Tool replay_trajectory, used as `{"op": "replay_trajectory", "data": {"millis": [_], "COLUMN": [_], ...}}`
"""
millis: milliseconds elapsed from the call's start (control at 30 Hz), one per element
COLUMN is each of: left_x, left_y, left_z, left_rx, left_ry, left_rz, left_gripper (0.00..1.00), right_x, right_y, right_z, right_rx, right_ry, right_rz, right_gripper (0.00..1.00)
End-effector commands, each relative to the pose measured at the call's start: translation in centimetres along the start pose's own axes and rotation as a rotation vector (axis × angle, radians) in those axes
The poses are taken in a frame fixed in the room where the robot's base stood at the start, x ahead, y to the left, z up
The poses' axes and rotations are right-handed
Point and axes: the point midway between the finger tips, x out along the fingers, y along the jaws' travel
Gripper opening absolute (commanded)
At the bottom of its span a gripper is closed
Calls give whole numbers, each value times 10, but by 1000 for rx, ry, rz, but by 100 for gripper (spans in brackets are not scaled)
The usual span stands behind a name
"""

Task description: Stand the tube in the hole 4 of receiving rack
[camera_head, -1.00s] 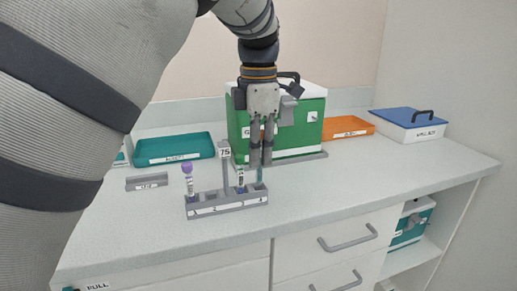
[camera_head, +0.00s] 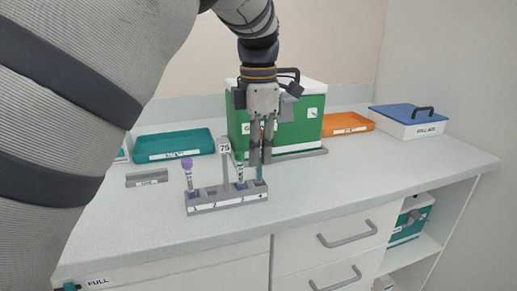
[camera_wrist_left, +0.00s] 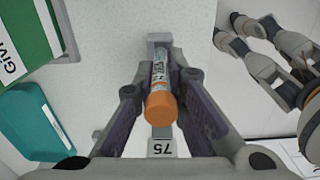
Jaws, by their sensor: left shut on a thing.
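The grey receiving rack (camera_head: 215,206) stands on the counter near its front edge, with a tag reading 75 (camera_head: 224,148) on a post. A purple-capped tube (camera_head: 188,175) stands upright at its left end, and another tube (camera_head: 241,173) stands farther right. My left gripper (camera_head: 261,160) points down over the right end of the rack. In the left wrist view it is shut on an orange-capped tube (camera_wrist_left: 160,101). The fingers hide most of this tube in the head view, so I cannot tell whether its bottom is in the hole. My right gripper (camera_wrist_left: 253,22) is open and apart at upper right.
Behind the rack are a green box (camera_head: 295,128), a teal tray (camera_head: 175,156) and an orange tray (camera_head: 346,131). A white box with a blue lid (camera_head: 408,117) stands at far right. A small grey holder (camera_head: 147,180) lies left. The counter right of the rack is clear.

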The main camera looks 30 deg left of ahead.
Motion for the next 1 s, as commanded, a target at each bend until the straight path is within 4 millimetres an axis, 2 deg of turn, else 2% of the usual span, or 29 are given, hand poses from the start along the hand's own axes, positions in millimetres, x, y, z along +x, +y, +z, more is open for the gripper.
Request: {"op": "replay_trajectory", "data": {"millis": [1000], "left_x": [19], "left_y": [0], "left_z": [0], "left_rx": [1], "left_ry": [1], "left_rz": [-1], "left_gripper": [0], "right_x": [0], "right_y": [0], "right_z": [0], "right_rx": [0], "right_ry": [0], "right_rz": [0], "right_gripper": [40]}}
